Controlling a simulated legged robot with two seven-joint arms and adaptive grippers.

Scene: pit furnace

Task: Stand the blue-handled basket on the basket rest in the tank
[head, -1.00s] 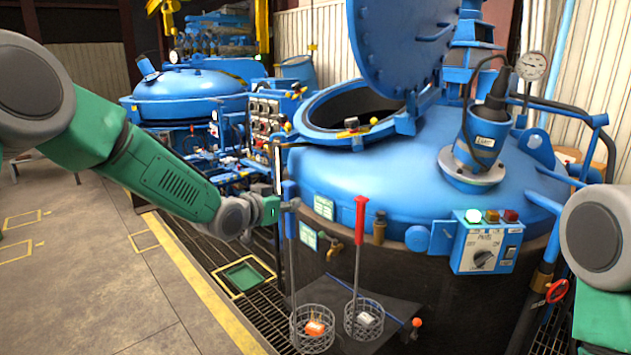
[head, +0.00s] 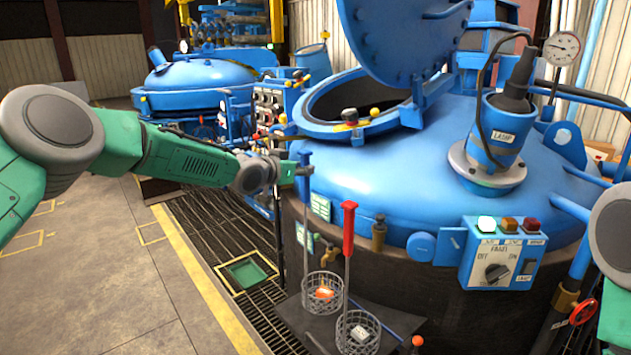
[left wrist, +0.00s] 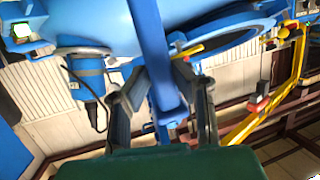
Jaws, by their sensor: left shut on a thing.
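My left gripper (head: 302,172) is shut on the top of the blue handle (head: 304,160) of a wire basket (head: 323,283). The basket hangs upright below it, with an orange piece (head: 323,292) inside. In the left wrist view the blue handle (left wrist: 150,45) runs between the two fingers (left wrist: 160,100). The big blue tank (head: 425,175) is open on top, its round mouth (head: 325,115) dark inside. I see no basket rest. I cannot tell how far the basket is above the dark shelf (head: 290,318). My right gripper is out of view.
A red-handled basket (head: 358,331) with a pale piece stands on the shelf, close to the blue-handled one. The raised lid (head: 405,35) stands over the mouth. A second blue vessel (head: 195,78) is behind.

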